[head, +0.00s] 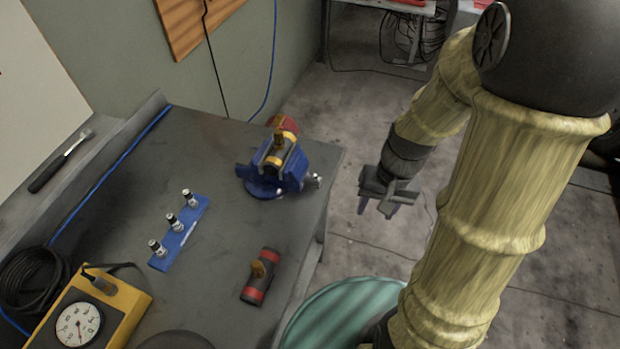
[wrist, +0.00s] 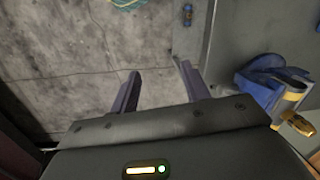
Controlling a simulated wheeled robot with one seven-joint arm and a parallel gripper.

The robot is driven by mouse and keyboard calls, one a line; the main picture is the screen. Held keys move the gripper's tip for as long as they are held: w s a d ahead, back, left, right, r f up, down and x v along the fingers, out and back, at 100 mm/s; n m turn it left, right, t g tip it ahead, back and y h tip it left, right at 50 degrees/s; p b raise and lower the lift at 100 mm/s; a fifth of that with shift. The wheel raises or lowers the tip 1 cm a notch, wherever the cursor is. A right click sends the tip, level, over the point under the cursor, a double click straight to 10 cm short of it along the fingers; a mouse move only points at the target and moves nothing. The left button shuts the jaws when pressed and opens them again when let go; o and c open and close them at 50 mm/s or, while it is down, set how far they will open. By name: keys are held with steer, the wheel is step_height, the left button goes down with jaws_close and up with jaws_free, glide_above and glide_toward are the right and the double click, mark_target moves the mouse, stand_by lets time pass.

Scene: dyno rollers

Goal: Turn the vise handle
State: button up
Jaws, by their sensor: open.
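A blue vise (head: 268,184) stands at the far right corner of the grey workbench, with a black, yellow-banded piece in its jaws. A small silver end (head: 317,181), seemingly of the vise handle, shows at its right side; the rest of the handle is hard to make out. My gripper (head: 377,208) hangs over the floor, right of the bench and apart from the vise. In the wrist view my gripper (wrist: 158,80) is open with nothing between its fingers.
The workbench (head: 225,150) also carries a blue strip with silver fittings (head: 182,232), a black-and-red cylinder (head: 261,276) and a yellow gauge box (head: 118,305). A green round container (head: 335,310) stands by the bench's near right edge. Open concrete floor (head: 340,120) surrounds my gripper.

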mark_target(317, 181)
step_height(317, 181, down, 5)
steer(key=m+g+y, duration=0.3)
steer(key=y, duration=0.2)
steer(key=w+d+f+m+t+y+b, duration=0.2)
steer(key=w+d+f+m+t+y, duration=0.2)
steer(key=w+m+t+y, duration=0.5)
step_height(317, 181, down, 3)
steer(key=shift+d+r+m+t+y, duration=0.15)
steer(key=shift+d+m+t+y, duration=0.15)
steer(key=shift+m+t+y, duration=0.3)
steer(key=shift+w+a, duration=0.15)
steer(key=p+x, duration=0.5)
steer(key=x, duration=1.2)
steer(key=shift+a, duration=0.15)
steer(key=c, duration=1)
